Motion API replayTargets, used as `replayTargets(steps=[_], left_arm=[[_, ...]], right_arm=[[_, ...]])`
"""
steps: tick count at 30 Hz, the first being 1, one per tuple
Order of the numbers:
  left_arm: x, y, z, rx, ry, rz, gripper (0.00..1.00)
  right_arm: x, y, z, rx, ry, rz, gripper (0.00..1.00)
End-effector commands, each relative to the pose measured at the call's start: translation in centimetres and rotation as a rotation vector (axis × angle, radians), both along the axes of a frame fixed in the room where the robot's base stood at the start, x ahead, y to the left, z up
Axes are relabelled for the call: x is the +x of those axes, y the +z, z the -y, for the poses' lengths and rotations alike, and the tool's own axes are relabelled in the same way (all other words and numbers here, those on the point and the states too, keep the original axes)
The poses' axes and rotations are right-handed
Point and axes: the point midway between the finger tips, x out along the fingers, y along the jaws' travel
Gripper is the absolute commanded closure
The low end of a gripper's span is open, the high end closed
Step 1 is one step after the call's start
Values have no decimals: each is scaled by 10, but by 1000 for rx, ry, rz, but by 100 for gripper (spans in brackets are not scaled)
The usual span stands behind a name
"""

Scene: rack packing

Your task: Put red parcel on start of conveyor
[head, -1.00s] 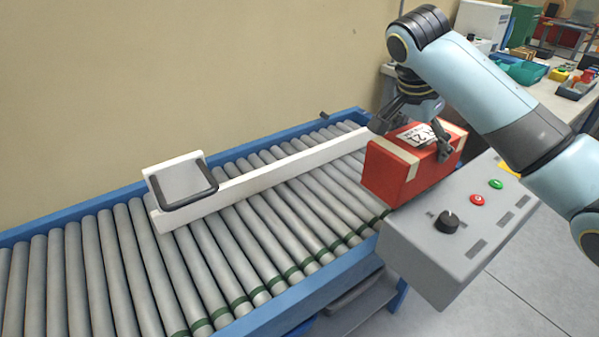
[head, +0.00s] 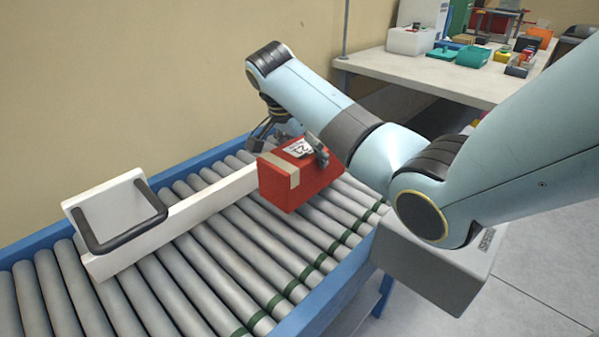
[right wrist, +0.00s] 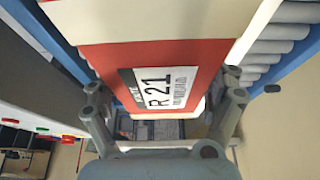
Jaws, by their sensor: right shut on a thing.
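The red parcel (head: 312,183) has pale tape bands and a white label. My right gripper (head: 293,148) is shut on it, with fingers on both sides. The parcel is over the rollers of the conveyor (head: 257,248), close to the white guide bar; I cannot tell whether it touches the rollers. In the right wrist view the parcel (right wrist: 205,57) lies between the fingers of the right gripper (right wrist: 165,110), its label reading R 21. My left gripper is not in view.
A white guide bar (head: 195,212) with a dark-handled plate (head: 115,207) lies across the rollers. A grey control box (head: 430,265) stands at the conveyor's right side, partly behind my arm. A workbench (head: 430,78) with bins is at the back. Rollers in front of the parcel are clear.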

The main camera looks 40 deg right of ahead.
Motion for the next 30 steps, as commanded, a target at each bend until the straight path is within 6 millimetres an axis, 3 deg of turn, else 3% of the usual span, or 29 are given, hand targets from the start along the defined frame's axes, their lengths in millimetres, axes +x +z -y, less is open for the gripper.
replayTargets(steps=[7,13,23,24,26,30], left_arm=[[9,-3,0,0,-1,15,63],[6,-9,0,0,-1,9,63],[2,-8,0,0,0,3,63],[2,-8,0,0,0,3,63],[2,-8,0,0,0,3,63],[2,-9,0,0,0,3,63]], right_arm=[[9,-13,-4,-2,1,0,68],[8,-43,-4,-1,0,0,68],[8,-46,-4,-1,0,1,68],[8,-47,-4,0,1,0,8],[8,-46,-4,0,1,0,0],[8,-46,-4,0,1,0,0]])
